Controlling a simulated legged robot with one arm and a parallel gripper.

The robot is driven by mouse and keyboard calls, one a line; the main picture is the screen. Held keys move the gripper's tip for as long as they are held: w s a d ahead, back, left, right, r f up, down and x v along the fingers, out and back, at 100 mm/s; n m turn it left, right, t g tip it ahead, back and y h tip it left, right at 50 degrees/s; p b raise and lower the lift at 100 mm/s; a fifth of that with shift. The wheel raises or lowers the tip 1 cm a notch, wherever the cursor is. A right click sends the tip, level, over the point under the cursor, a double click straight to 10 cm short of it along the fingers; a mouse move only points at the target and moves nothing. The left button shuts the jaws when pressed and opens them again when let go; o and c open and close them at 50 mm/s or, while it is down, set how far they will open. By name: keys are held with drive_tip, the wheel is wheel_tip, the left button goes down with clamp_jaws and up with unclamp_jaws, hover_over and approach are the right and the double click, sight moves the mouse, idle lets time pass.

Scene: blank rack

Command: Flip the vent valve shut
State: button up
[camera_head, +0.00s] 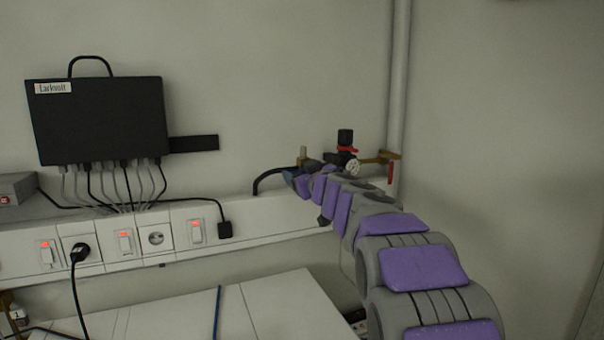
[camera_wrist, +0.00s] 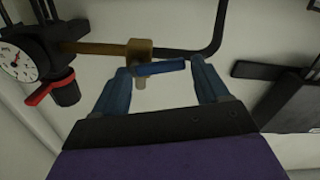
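The vent valve appears to be the brass fitting with a blue lever (camera_wrist: 160,68) in the wrist view. The lever lies sideways in the picture, across the gap between my fingertips. Its brass body (camera_wrist: 139,52) sits on a brass pipe. My gripper (camera_wrist: 161,72) is open, with its two blue fingers apart on either side of the lever. I cannot tell whether a finger touches it. In the head view, my gripper (camera_head: 291,180) is in front of the wall fittings, and a brass fitting (camera_head: 302,155) shows just above it. The lever is hidden there.
A black regulator (camera_head: 345,139) with a red collar and white gauge (camera_head: 352,167) is close beside my arm. A red handle (camera_head: 390,173) hangs further right by the wall pipe. A black hose (camera_head: 268,178) runs left of my gripper. A black box (camera_head: 98,118) with cables is at left.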

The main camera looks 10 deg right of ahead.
drive_tip(key=shift+d+f, duration=0.1)
drive_tip(key=c, duration=0.6)
drive_tip(key=m+p, duration=0.1)
drive_tip(key=p, duration=0.2)
drive_tip(key=r+m+p, duration=0.1)
drive_tip(key=m+p, duration=0.1)
drive_tip(key=p, duration=0.1)
drive_tip(key=o, duration=0.9)
drive_tip(key=shift+a, duration=0.3)
